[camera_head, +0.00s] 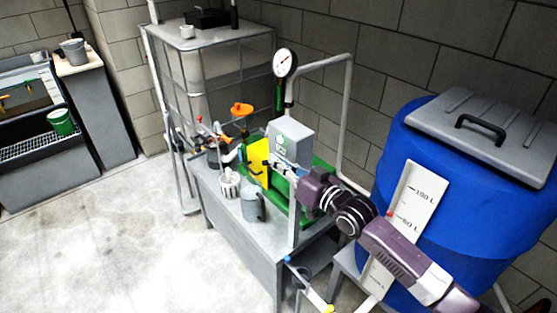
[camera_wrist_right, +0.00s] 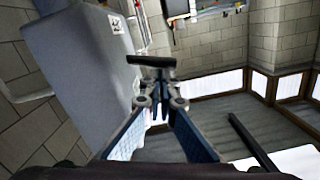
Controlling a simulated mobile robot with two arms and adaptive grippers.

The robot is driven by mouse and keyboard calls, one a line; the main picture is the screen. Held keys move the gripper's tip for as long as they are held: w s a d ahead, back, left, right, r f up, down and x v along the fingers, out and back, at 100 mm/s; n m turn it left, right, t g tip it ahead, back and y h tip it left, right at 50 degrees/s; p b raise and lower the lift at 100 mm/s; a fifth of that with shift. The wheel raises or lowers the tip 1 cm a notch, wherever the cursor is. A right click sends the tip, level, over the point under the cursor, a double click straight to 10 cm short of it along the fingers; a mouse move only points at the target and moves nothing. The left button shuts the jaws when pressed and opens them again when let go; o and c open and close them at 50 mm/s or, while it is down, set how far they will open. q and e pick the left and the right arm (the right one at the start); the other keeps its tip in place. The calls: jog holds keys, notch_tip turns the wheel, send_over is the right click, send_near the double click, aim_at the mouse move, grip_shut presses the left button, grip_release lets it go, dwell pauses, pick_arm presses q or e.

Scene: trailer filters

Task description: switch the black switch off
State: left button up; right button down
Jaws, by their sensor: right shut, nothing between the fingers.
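A grey switch box (camera_head: 291,138) with a small green-and-white label stands above the workbench in the head view. It also fills the upper left of the right wrist view (camera_wrist_right: 80,55). My right gripper (camera_head: 287,162) reaches in from the lower right, close to the box's lower front; its fingers are small and partly hidden there. In the right wrist view the right gripper (camera_wrist_right: 157,100) is shut and empty. A black T-shaped bar (camera_wrist_right: 150,62), probably the black switch, is just beyond its fingertips beside the box; I cannot tell whether they touch. My left gripper is out of view.
A blue barrel (camera_head: 400,140) with a grey lid stands right of the bench, near my right arm. A pressure gauge (camera_head: 285,63) rises behind the box. A grey jug (camera_head: 252,203) sits on the grey bench (camera_head: 235,222). The floor at left is clear.

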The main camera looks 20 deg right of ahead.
jog(key=shift+a+f+n, duration=0.15)
jog(key=shift+n, duration=0.35)
jog(key=n, duration=0.1)
jog(key=f+n, duration=0.1)
jog(key=n, duration=0.1)
jog(key=a+n, duration=0.1)
jog(key=shift+s+f+h+p, duration=0.2)
jog(key=shift+f+h+p, duration=0.1)
jog(key=shift+f+p, duration=0.1)
jog(key=shift+d, duration=0.1)
